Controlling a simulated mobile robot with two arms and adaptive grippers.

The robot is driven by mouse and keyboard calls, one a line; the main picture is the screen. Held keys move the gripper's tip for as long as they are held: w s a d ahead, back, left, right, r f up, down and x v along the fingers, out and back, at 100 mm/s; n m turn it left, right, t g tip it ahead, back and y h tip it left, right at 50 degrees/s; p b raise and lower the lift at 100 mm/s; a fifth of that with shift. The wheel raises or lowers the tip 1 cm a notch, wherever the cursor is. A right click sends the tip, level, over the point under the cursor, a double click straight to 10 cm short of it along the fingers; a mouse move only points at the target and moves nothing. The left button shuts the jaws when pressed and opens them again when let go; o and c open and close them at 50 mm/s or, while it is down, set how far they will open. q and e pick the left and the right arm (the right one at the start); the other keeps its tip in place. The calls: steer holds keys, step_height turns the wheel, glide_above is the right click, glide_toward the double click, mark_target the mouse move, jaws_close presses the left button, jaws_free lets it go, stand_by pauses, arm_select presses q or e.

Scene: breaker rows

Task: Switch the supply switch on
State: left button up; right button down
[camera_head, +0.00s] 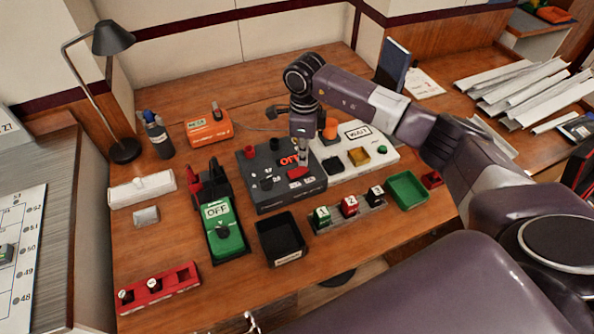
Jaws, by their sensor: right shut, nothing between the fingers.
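A dark grey supply box (282,199) sits mid-bench with a display reading OFF in red and several knobs or sockets on top. A red rocker switch (299,173) is on its top face at the right; its tilt is too small to read. My right gripper (303,163) points down over the box, shut and empty, its tips just above or at the red switch. I cannot tell whether they touch. The gripper hides part of the box top. My left gripper is not in view.
A green device (226,238) labelled OFF stands left of the box, with a black tray (281,240) in front. A white panel (345,165) is close on the right, partly behind my right arm. Labelled blocks (348,206) and a green tray (407,190) stand at front right.

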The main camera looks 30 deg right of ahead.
mark_target(303, 168)
steer(key=shift+f+b, duration=1.05)
steer(key=shift+f, duration=0.25)
stand_by(0.9)
steer(key=shift+r+p, duration=2.1)
steer(key=shift+r, duration=1.5)
steer(key=shift+f, duration=0.1)
